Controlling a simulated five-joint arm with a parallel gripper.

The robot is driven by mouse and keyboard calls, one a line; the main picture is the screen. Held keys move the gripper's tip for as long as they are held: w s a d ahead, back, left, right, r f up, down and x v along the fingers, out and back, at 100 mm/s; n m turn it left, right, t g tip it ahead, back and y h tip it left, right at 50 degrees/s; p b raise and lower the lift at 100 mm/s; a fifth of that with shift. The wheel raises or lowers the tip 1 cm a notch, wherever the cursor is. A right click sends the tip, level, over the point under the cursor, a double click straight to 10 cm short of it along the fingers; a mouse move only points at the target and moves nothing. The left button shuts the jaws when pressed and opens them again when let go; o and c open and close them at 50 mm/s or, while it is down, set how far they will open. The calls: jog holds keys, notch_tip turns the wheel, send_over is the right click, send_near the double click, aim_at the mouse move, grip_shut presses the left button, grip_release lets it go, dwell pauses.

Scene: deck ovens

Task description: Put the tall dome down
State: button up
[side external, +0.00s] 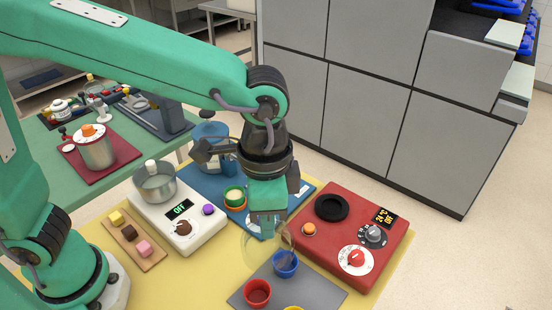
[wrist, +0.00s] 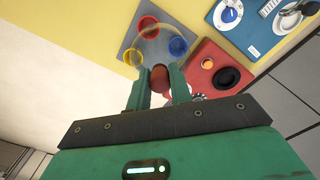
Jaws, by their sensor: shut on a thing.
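My gripper (side external: 267,222) points down over the front part of the work area. In the wrist view, its two green fingers (wrist: 160,82) are shut on a brownish-red knob (wrist: 160,74). The clear tall dome (side external: 260,246) hangs below the gripper and is faint and see-through. In the wrist view the dome (wrist: 157,44) shows as a pale outline over the grey mat (wrist: 130,42). I cannot tell whether its rim touches anything below.
On the grey mat (side external: 318,292) stand a blue cup (side external: 286,266), a red cup (side external: 257,294) and a partly cut-off yellow one. A red hot plate unit (side external: 340,262) is to the right, a white scale (side external: 190,236) to the left. Yellow surface (side external: 195,285) is clear in front.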

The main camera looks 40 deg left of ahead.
jog(key=s+a+f, duration=0.3)
jog(key=s+a, duration=0.2)
jog(key=s, duration=0.2)
jog(key=shift+s, duration=0.25)
jog(key=shift+w+a+f, duration=1)
jog(key=shift+w+f, duration=0.7)
jog(key=shift+f, duration=0.1)
jog(key=shift+w+a+f, duration=1)
jog(key=shift+w+f, duration=0.65)
jog(key=shift+f, duration=0.2)
jog(key=shift+w+a+f, duration=1)
jog(key=shift+w+f, duration=0.7)
jog(key=shift+f, duration=0.1)
jog(key=shift+f, duration=0.15)
jog(key=o, duration=0.9)
